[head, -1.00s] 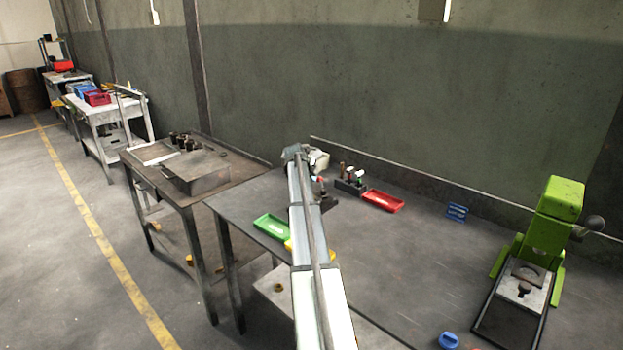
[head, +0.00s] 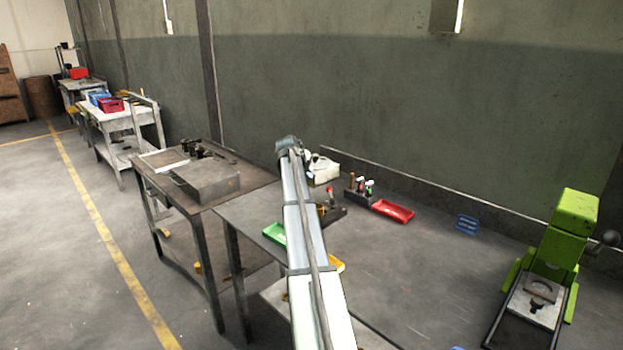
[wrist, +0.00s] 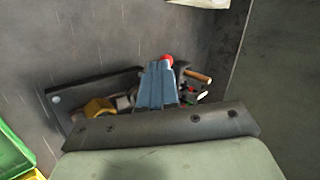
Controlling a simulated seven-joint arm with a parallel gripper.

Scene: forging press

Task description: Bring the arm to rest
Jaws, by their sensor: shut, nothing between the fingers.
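My arm (head: 305,235) stretches from the bottom middle of the head view out over the bench, its far end bent above the bench's left part. My gripper (wrist: 158,66) shows in the wrist view as two blue-grey fingers side by side, shut with nothing held. Its fingers point toward dark holders with small tools (wrist: 195,90), and I cannot tell the gap between them. In the head view the arm hides the gripper's fingers.
A red tray (head: 392,211), a green tray (head: 273,235) and a tool holder (head: 358,197) stand on the bench (head: 420,262). A green press (head: 566,230) stands at the right. The bench between tray and press is mostly clear. A second table (head: 255,178) adjoins at left.

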